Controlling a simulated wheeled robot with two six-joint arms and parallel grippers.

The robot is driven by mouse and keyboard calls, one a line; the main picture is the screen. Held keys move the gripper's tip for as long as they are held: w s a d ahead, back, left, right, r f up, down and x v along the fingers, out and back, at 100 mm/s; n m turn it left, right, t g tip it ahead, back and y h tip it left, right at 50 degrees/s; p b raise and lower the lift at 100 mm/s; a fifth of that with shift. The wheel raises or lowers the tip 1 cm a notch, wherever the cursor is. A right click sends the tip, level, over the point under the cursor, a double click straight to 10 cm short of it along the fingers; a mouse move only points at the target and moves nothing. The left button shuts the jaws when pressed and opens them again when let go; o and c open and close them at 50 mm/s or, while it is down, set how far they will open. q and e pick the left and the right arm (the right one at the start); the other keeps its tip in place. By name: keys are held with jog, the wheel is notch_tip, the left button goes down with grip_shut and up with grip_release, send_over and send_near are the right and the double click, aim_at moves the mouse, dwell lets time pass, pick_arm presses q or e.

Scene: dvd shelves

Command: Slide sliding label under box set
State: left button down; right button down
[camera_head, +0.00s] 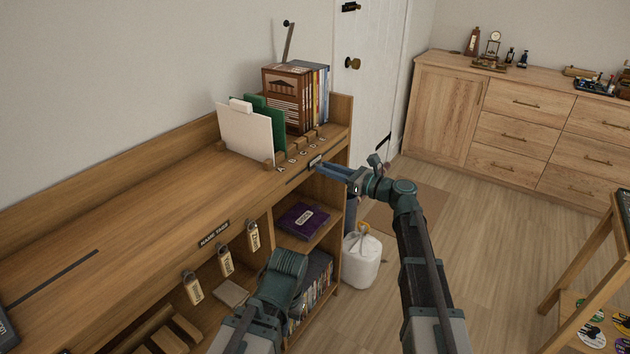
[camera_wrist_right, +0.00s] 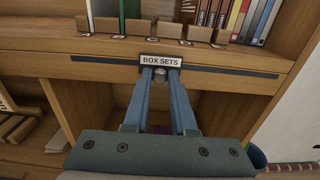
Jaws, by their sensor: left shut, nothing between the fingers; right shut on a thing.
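The sliding label, a white plate reading BOX SETS (camera_wrist_right: 160,61), sits on the dark rail (camera_wrist_right: 220,71) along the shelf's front edge; it also shows in the head view (camera_head: 315,160). My right gripper (camera_wrist_right: 160,74) is shut on the label's small knob below the plate. The brown box set (camera_head: 284,97) stands upright at the shelf's right end. Its brown spines show in the wrist view (camera_wrist_right: 207,12), to the right of and above the label. My left gripper (camera_head: 284,272) is low in front of the shelves, shut and empty, its fingertips hidden behind its wrist.
White (camera_head: 245,135) and green (camera_head: 270,121) upright cases stand left of the box set. Wooden dividers with letter tags line the top above the rail. Name tags (camera_head: 253,236) hang from the shelf front. A purple case (camera_head: 303,220) lies below.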

jog(key=w+d, duration=0.1)
jog(key=w, duration=0.1)
jog(key=w+d, duration=0.4)
jog(key=shift+w, duration=0.35)
jog(key=shift+a, duration=0.1)
jog(key=c, duration=0.8)
grip_release()
jog(key=shift+o, duration=0.2)
jog(key=v, duration=1.4)
jog(key=shift+a, duration=0.15)
